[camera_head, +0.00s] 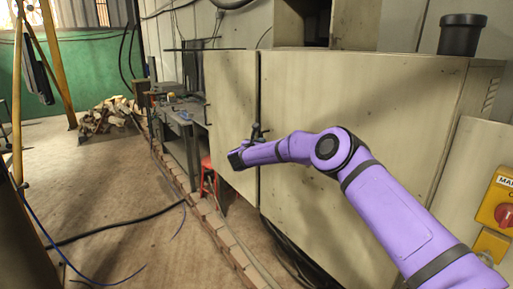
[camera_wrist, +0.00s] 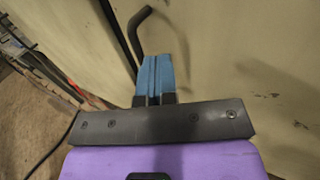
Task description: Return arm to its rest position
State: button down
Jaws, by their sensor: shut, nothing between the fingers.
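My purple arm reaches in from the right in the head view, in front of the beige cabinet (camera_head: 350,95). My gripper (camera_head: 235,160) is at its far end, near the gap between the cabinet doors. In the wrist view my gripper (camera_wrist: 155,62) shows two blue fingers pressed together with nothing between them. A dark bent handle (camera_wrist: 137,30) on the cabinet is just beyond and left of the fingertips. The handle also shows in the head view (camera_head: 257,131), above the wrist. I cannot tell whether the fingers touch it.
A workbench (camera_head: 180,125) stands left of the cabinet, with a red object (camera_head: 207,175) below. A brick edging (camera_head: 215,220) and cables cross the floor. Open floor (camera_head: 110,190) lies at left.

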jog(key=s+a+r+n+t+y, duration=0.15)
jog(key=s+r+n+y, duration=0.25)
jog(key=r+n, duration=0.45)
jog(key=s+a+r+n+t+y, duration=0.1)
jog(key=s+a+r+n+y, duration=0.3)
jog(key=r, duration=0.7)
jog(key=s+d+r+n+g+y, duration=0.3)
jog(key=s+d+r+n+y, duration=0.3)
jog(key=s+r+n, duration=0.6)
jog(key=s+d+f+n+g+h, duration=0.1)
jog(key=s+d+n+g, duration=0.1)
jog(key=s+d+n, duration=0.7)
jog(key=s+d+f+n+g+h, duration=0.1)
jog(key=s+d+n+g+h, duration=0.15)
jog(key=s+d, duration=0.7)
jog(key=s+d+f+n+g, duration=0.1)
jog(key=s+d+f+g, duration=0.1)
jog(key=s, duration=0.8)
jog(key=s+d+f+n+g+h, duration=0.1)
jog(key=s+d+f, duration=0.3)
jog(key=s, duration=0.6)
jog(key=s+d+f+n+g+h, duration=0.1)
jog(key=s+d+f+n+g, duration=0.1)
jog(key=s, duration=0.8)
jog(key=shift+s+d+f+n+g, duration=0.25)
jog(key=shift+d+f+n+g, duration=0.15)
jog(key=shift+d+f+n, duration=0.4)
